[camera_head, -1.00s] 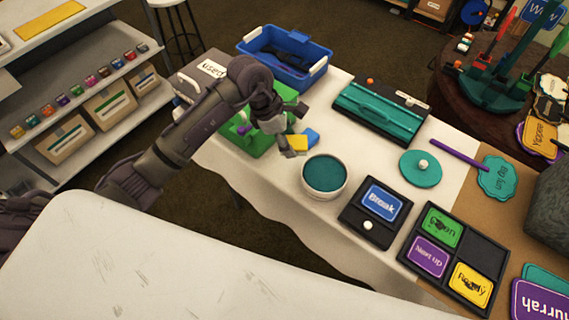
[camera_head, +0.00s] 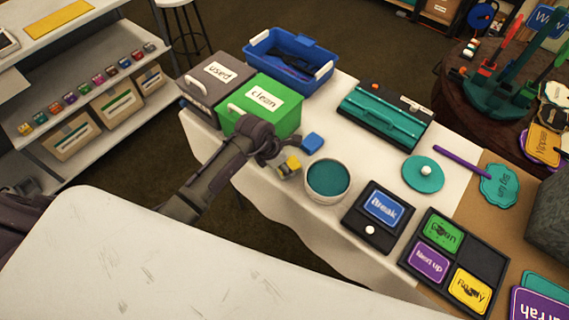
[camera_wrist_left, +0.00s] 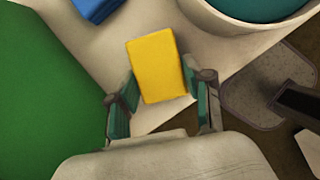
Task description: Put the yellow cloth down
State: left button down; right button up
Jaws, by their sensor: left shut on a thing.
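The yellow cloth (camera_head: 293,162) is a small folded block near the front edge of the white-covered table. My left gripper (camera_head: 285,169) is shut on it. In the left wrist view the yellow cloth (camera_wrist_left: 158,66) sits between the two fingers of my left gripper (camera_wrist_left: 163,90). I cannot tell whether it touches the table. A similar blue cloth (camera_head: 312,142) lies just behind it; its edge also shows in the left wrist view (camera_wrist_left: 97,8). My right gripper is not in view.
A round white tub (camera_head: 327,196) with teal contents stands close on the right. A green box marked "clean" (camera_head: 284,124) and a grey box marked "used" (camera_head: 208,80) stand to the left, with a blue crate (camera_head: 323,73) behind. Little free table surrounds the gripper.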

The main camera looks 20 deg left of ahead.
pick_arm(q)
jog(key=shift+f, duration=0.25)
jog(key=c, duration=0.7)
grip_release()
jog(key=shift+c, duration=0.2)
jog(key=shift+r, duration=0.1)
jog(key=shift+r, duration=0.2)
jog(key=v, duration=1.1)
jog(key=shift+r+b, duration=0.35)
jog(key=shift+b, duration=0.05)
